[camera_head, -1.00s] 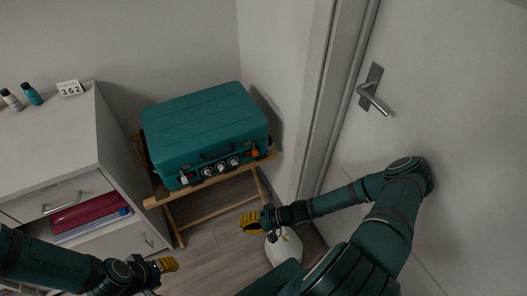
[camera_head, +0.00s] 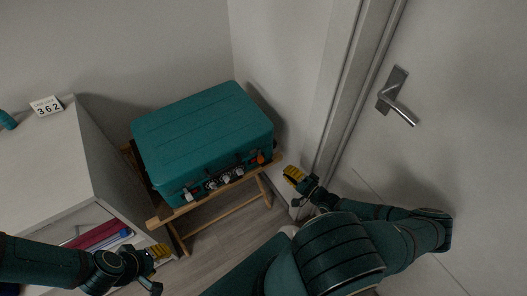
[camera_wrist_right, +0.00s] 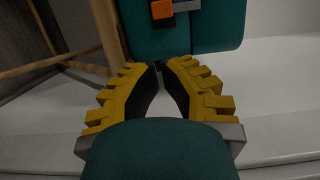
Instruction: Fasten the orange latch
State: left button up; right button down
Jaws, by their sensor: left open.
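The teal suitcase (camera_head: 205,138) lies flat on a wooden rack. The orange latch (camera_head: 260,158) is on its front face near the right end. The latch also shows at the top of the right wrist view (camera_wrist_right: 162,9), beside a grey metal piece. My right gripper (camera_head: 293,175) is to the right of the latch and apart from it. In the right wrist view its yellow fingertips (camera_wrist_right: 161,65) nearly meet, with nothing between them, and the suitcase's edge is beyond them. My left gripper (camera_head: 158,262) is open and empty, low and left of the rack.
Several other latches (camera_head: 213,184) line the suitcase front. The wooden rack (camera_head: 215,194) stands beside a white cabinet (camera_head: 55,165) with an open drawer. A door with a metal handle (camera_head: 397,97) is at the right. Bare floor (camera_head: 228,230) is before the rack.

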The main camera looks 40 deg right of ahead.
aim_at(265, 155)
pick_arm(q)
jog(key=shift+s, duration=0.2)
pick_arm(e)
jog(key=shift+s, duration=0.2)
jog(key=shift+w, duration=0.1)
pick_arm(q)
jog(key=shift+w+f+b, duration=0.25)
jog(key=shift+f+b, duration=0.75)
jog(key=shift+b, duration=0.05)
pick_arm(e)
jog(key=w, duration=0.3)
jog(key=w+a, duration=0.1)
jog(key=w, duration=0.6)
jog(key=shift+a, duration=0.15)
pick_arm(q)
jog(key=shift+a+r, duration=0.1)
